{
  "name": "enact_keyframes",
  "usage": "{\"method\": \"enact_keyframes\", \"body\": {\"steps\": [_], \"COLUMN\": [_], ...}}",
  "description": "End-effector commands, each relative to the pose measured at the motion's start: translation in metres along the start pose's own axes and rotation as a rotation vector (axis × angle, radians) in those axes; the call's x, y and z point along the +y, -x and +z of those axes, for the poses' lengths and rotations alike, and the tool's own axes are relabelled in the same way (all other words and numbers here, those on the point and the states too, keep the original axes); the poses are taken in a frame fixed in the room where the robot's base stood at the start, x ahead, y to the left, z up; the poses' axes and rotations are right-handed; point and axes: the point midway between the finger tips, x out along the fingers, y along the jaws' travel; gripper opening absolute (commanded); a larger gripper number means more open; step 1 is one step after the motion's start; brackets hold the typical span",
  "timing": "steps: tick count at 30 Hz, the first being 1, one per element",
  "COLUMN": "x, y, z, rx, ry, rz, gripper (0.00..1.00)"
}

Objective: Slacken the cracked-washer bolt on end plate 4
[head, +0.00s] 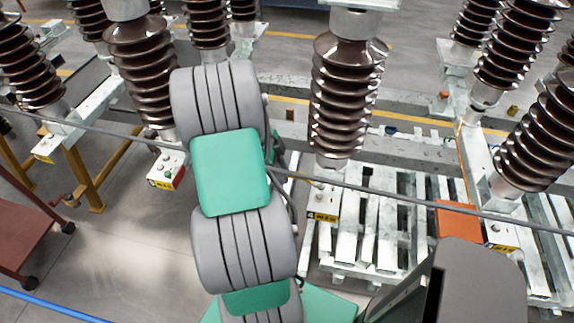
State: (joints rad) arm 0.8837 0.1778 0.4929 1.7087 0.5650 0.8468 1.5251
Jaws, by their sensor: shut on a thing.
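Several pale metal end plates with yellow labels stand at the feet of brown ribbed insulators. One is at the far left (45,150), one just left of my arm (165,166), one just right of it (322,200) and one at the right (499,233). Small bolt heads show on them. My grey and green arm reaches up the middle. My gripper is hidden behind it, with whatever it may hold.
A thin grey bar (420,202) crosses the view in front of the plates. A red-brown cart (22,232) stands at the left. Open floor (115,255) lies left of my arm.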

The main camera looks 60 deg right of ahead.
Motion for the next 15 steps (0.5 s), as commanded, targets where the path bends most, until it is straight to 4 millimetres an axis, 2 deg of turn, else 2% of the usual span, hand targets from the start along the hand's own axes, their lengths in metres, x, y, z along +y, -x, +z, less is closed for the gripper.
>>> {"method": "enact_keyframes", "body": {"steps": [1,4,15], "x": [-0.001,0.0,-0.001], "y": [-0.002,-0.009,-0.039], "z": [-0.009,-0.014,-0.001], "rx": [-0.001,-0.003,-0.003], "ry": [-0.047,-0.089,-0.086], "rz": [0.021,0.037,0.037], "gripper": [0.0,0.0,0.0]}}
